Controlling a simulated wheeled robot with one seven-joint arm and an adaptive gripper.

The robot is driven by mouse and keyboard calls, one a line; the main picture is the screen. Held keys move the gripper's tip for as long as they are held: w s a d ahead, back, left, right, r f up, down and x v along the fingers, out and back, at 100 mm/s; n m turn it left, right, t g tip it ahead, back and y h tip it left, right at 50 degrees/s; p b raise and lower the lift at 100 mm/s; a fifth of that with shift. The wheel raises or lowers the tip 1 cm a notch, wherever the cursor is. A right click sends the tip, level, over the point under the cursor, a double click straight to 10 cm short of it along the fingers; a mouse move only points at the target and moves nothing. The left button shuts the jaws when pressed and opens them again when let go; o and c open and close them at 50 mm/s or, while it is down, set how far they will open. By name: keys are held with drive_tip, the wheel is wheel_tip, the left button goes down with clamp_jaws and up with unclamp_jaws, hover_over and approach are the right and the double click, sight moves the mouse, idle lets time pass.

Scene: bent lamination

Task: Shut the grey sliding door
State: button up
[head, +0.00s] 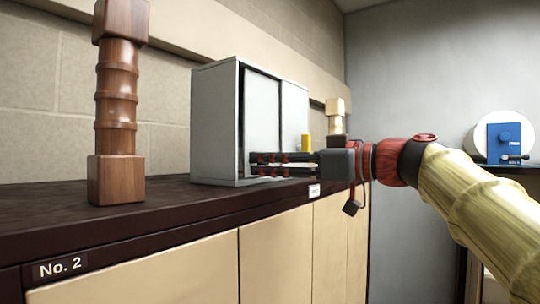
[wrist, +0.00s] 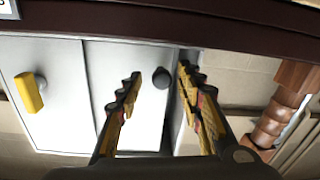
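A grey cabinet (head: 215,122) stands on the dark counter. Its front has two light grey sliding panels. The panel with a round black knob (wrist: 161,77) is the grey sliding door (head: 262,112); a narrow dark gap shows between its edge and the cabinet side, at the left in the head view. The other panel (wrist: 50,80) has a yellow handle (wrist: 29,92). My gripper (head: 254,164) is in front of the door, low down. In the wrist view my gripper (wrist: 160,72) is open, its fingers either side of the knob; contact cannot be told.
A turned wooden post (head: 116,110) stands on the counter (head: 60,215) left of the cabinet. A smaller wooden post (head: 336,118) stands right of it. A white drum with a blue panel (head: 508,140) is at the far right. The counter front is clear.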

drive_tip(key=shift+w+a, duration=0.15)
drive_tip(key=shift+a, duration=0.05)
drive_tip(key=shift+s+r, duration=0.1)
drive_tip(key=shift+s, duration=0.1)
drive_tip(key=shift+w, duration=0.15)
drive_tip(key=shift+c, duration=1.2)
drive_tip(key=c, duration=0.6)
clamp_jaws()
